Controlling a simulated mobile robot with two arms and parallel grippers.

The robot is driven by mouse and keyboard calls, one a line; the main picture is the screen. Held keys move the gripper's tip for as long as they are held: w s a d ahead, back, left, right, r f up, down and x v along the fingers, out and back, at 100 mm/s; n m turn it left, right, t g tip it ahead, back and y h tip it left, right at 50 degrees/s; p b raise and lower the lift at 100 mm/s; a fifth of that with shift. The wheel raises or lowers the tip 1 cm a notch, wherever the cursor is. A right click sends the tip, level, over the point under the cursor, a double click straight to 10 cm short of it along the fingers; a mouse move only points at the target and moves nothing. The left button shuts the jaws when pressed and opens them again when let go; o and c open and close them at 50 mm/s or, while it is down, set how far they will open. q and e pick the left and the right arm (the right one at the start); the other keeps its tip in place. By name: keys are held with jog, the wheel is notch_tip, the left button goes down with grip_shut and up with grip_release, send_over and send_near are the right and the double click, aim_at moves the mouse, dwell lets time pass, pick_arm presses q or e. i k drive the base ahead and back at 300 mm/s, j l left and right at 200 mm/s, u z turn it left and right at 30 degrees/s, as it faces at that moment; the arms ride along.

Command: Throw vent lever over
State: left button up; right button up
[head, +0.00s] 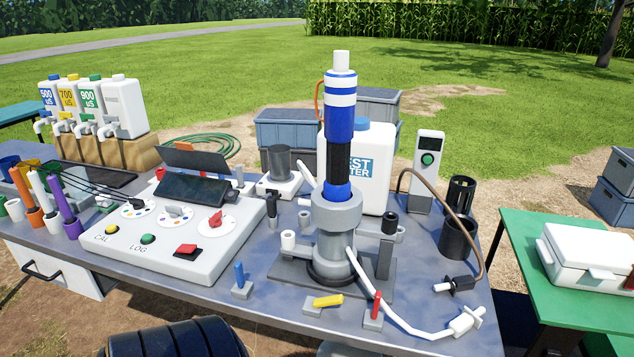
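Three small levers on grey blocks stand along the front of the grey table. The blue lever (240,274) is upright, left of the grey well fixture (335,235). The yellow lever (328,300) lies nearly flat in front of the fixture's base. The red lever (376,305) is upright to the right of the yellow one. No readable label shows which one is the vent lever. A blue, black and white cylinder (340,120) stands upright in the fixture. Neither of my grippers is in view.
A white hose (390,308) curves past the red lever to a white connector (466,321). A white control console (165,235) with knobs and buttons stands to the left. A black holder (458,237) and a brown cable (465,225) are to the right.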

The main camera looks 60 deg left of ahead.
aim_at(328, 300)
jog(key=u, duration=1.6)
